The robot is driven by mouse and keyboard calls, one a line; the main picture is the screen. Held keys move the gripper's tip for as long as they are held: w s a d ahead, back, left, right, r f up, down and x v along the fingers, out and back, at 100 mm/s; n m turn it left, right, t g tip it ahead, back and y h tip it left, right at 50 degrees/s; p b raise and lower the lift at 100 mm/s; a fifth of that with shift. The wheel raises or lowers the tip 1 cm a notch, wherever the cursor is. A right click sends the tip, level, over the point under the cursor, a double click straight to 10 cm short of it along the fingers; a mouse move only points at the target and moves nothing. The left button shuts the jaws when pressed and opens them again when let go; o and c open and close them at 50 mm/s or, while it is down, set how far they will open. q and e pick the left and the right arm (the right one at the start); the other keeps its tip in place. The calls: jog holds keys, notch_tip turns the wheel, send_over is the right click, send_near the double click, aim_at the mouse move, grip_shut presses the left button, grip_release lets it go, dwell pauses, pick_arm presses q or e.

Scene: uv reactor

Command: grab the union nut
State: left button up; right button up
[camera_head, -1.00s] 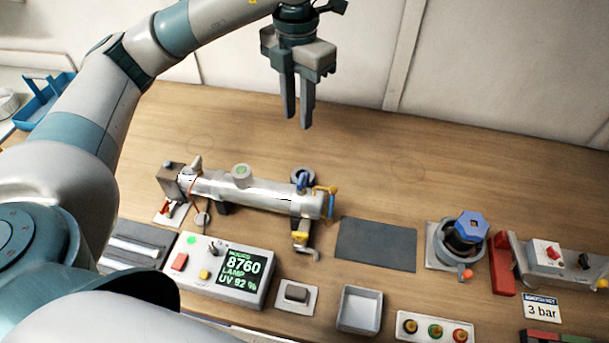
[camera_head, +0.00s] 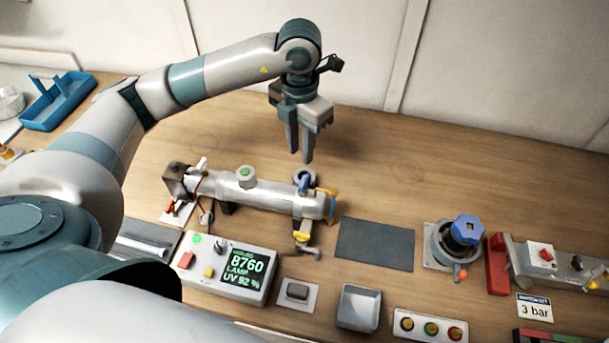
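My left gripper (camera_head: 300,156) points down in the upper middle. Its two fingers are a little apart with nothing between them. It is above the bench, behind the right end of the steel reactor tube (camera_head: 260,195). No part is labelled as the union nut. An orange-yellow ring-like part (camera_head: 331,206) sits at the tube's right end and may be it, but I cannot tell for sure. My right gripper is out of view.
A control box (camera_head: 226,270) with a lit screen stands in front of the tube. A dark mat (camera_head: 375,244), an empty grey tray (camera_head: 359,307) and a blue-topped housing (camera_head: 466,230) lie to the right. The wooden bench behind the tube is clear.

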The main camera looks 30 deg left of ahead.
aim_at(298, 172)
pick_arm(q)
jog(key=shift+f, duration=1.25)
jog(key=shift+p, duration=0.35)
jog(key=shift+s+a+f+p, duration=0.15)
jog(key=shift+a+f+p, duration=0.05)
jog(key=shift+f+p, duration=0.4)
notch_tip(298, 172, down, 3)
jog(key=shift+s+a+r+p, duration=0.1)
jog(key=shift+s+p, duration=0.05)
jog(key=shift+p, duration=0.6)
jog(key=shift+f, duration=0.6)
grip_shut()
